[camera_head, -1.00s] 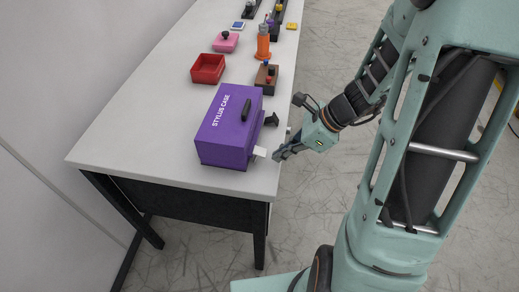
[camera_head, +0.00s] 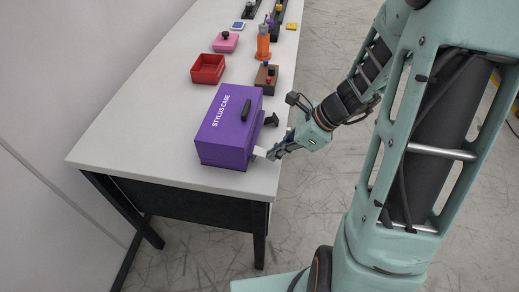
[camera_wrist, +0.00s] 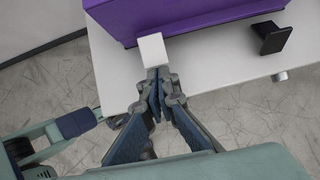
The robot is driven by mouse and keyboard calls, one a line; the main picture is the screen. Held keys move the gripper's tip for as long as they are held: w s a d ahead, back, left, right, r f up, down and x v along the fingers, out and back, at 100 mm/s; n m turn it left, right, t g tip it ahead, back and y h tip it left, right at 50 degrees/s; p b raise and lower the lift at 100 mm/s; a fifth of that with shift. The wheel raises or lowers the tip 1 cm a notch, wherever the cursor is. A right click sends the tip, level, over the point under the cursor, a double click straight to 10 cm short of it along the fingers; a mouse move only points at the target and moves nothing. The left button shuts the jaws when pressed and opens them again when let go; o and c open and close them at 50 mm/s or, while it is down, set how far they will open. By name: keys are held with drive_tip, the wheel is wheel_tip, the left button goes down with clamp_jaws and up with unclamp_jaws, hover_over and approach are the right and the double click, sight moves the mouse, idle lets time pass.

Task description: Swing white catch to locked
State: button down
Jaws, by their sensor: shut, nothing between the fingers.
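A purple case (camera_head: 227,128) lettered "STYLUS CASE" sits near the front end of the white table. The white catch (camera_head: 259,152) sticks out at the case's lower right side; in the wrist view the catch (camera_wrist: 152,50) is a small white block against the purple wall. My gripper (camera_head: 272,155) is at the catch from the right. In the wrist view my gripper (camera_wrist: 154,75) is shut, its tips right at the catch's near end. I cannot tell whether they touch. Nothing shows between the fingers.
A black knob (camera_head: 271,119) juts from the same side of the case, also seen in the wrist view (camera_wrist: 272,38). A brown block (camera_head: 266,77), a red tray (camera_head: 208,69) and a pink box (camera_head: 226,42) stand farther back. The table's right edge lies under my gripper.

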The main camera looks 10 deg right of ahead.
drive_tip(key=shift+w+a+r, duration=0.15)
drive_tip(key=shift+a+r, duration=0.05)
drive_tip(key=shift+a, duration=0.05)
drive_tip(key=shift+d, duration=0.1)
drive_tip(key=d, duration=0.1)
drive_tip(key=s+d, duration=0.1)
drive_tip(key=d, duration=0.1)
drive_tip(key=shift+s+d, duration=0.2)
drive_tip(key=shift+d, duration=0.1)
idle(0.4)
drive_tip(key=shift+p, duration=0.3)
wheel_tip(320, 180, up, 5)
drive_tip(key=p, duration=0.4)
